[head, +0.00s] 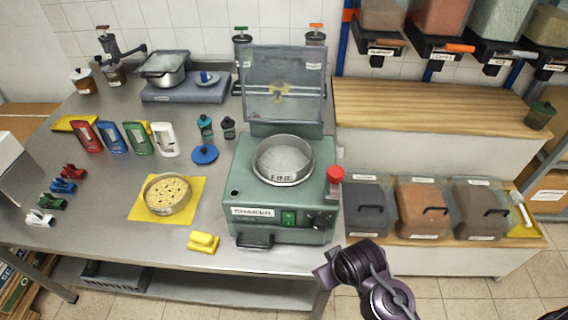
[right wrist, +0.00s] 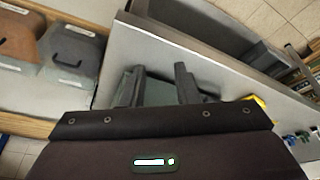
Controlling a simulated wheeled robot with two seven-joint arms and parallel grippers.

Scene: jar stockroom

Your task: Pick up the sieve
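A round metal sieve (head: 284,162) labelled FINE sits on top of the green shaker (head: 250,212), whose clear lid (head: 284,88) stands raised behind it. A second round, pale-rimmed sieve-like piece (head: 168,195) with a yellow, dark-spotted surface lies on a yellow mat (head: 192,207) to the left. My right gripper (head: 325,272) is low at the shaker's front right corner, apart from both. In the right wrist view its two dark fingers (right wrist: 160,88) stand apart with nothing held between them. My left gripper is not in view.
Lidded bins (head: 422,208) line the right shelf. Bare metal table (head: 100,205) shows left of the mat.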

